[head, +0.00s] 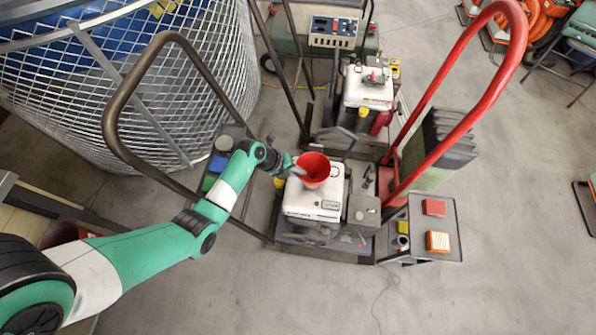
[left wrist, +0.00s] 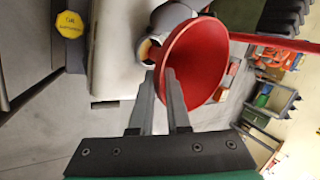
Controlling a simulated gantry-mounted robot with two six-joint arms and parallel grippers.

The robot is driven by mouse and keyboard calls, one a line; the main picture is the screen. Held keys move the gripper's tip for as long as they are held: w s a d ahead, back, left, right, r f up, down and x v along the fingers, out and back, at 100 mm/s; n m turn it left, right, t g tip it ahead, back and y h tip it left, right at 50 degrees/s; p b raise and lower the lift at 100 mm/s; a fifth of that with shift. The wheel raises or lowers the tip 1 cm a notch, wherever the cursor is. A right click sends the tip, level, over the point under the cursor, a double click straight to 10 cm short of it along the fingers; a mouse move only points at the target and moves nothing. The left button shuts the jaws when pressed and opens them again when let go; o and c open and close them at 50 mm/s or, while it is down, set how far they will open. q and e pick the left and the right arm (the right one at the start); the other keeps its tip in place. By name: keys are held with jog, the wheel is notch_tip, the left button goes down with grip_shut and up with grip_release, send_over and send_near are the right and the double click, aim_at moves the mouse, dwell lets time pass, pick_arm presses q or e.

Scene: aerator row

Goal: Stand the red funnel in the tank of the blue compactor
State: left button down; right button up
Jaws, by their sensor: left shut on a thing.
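The red funnel (head: 313,168) is over the white tank (head: 312,201) of the nearer machine in the head view, its wide mouth facing up. A small blue marking shows on that tank's front. My left gripper (head: 292,172) reaches in from the left and is shut on the funnel's side. In the left wrist view, the fingertips (left wrist: 164,80) meet the edge of the funnel (left wrist: 197,62). A round pale part with a dark and orange opening (left wrist: 149,48) shows just beside the funnel. The funnel's spout is hidden, so I cannot tell whether it is in an opening. My right gripper is not in view.
A second white-topped machine (head: 368,88) stands behind. A brown loop handle (head: 112,125) and a tall red handle (head: 478,100) rise around the machines. A grey side tray (head: 448,214) holds red boxes. A wire mesh bin (head: 140,80) stands at left.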

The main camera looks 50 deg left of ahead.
pick_arm(q)
jog(key=shift+f+b, duration=1.65)
jog(key=shift+f, duration=1.3)
jog(key=shift+f, duration=0.15)
jog(key=c, duration=0.8)
grip_release()
notch_tip(320, 180, up, 9)
jog(key=p, duration=1)
